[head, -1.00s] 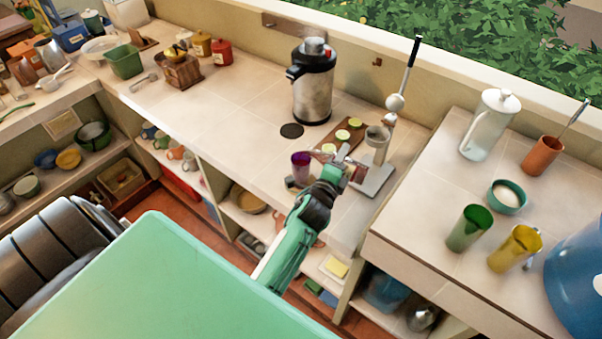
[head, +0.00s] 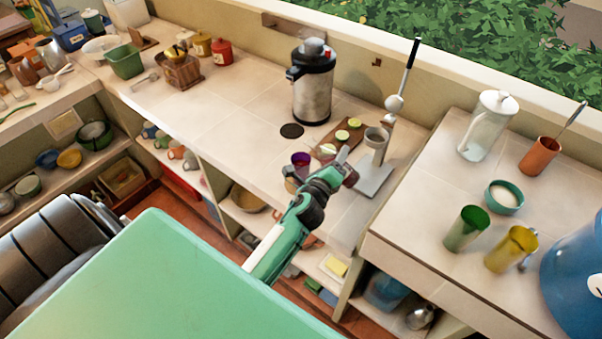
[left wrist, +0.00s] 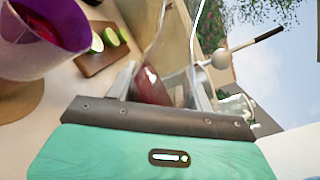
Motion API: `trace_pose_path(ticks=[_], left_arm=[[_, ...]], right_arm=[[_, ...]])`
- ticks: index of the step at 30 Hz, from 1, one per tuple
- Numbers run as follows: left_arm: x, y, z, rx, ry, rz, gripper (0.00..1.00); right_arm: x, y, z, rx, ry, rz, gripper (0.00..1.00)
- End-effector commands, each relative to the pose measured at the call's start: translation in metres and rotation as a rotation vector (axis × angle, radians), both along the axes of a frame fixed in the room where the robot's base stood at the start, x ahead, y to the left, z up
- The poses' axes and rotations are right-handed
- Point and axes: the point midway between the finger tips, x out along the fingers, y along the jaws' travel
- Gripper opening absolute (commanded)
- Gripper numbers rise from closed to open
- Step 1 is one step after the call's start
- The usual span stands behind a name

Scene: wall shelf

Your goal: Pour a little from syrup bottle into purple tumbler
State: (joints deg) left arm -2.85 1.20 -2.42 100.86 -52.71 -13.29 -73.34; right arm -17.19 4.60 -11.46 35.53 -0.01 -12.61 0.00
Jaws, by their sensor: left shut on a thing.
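The purple tumbler (head: 300,159) stands on the counter near its front edge, left of my left gripper (head: 347,172). In the left wrist view the tumbler (left wrist: 68,42) fills the upper left corner; its inside looks magenta-red. My left gripper (left wrist: 163,88) is shut on the syrup bottle (left wrist: 152,86), clear glass with dark red syrup low in it. The bottle is apart from the tumbler, to its right. In the head view only a small pale part of the bottle (head: 342,154) shows above the gripper; its exact tilt is hard to tell. My right gripper is out of view.
A board with lime slices (head: 342,137) lies just behind. A grey stand with a lever and cup (head: 376,165) is close on the right. A steel dispenser (head: 313,85) stands behind. The counter left of the tumbler is clear.

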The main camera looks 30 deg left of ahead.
Motion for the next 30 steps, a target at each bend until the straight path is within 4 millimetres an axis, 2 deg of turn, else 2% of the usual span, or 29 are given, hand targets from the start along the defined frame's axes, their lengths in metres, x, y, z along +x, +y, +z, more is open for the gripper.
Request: trace_pose_path(ticks=[3,6,17,24,30], left_arm=[[-0.001,0.006,-0.001,0.144,0.018,-0.002,0.14],[-0.001,0.009,-0.002,0.208,0.027,0.0,0.14],[-0.002,0.012,-0.001,0.257,0.035,-0.001,0.14],[-0.005,0.034,0.003,0.529,0.073,-0.001,0.14],[-0.006,0.043,0.001,0.663,0.093,-0.001,0.14]], right_arm=[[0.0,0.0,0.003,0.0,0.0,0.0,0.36],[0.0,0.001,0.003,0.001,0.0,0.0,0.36],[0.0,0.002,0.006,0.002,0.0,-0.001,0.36],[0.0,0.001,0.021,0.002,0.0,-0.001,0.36],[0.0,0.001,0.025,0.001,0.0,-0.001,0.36]])
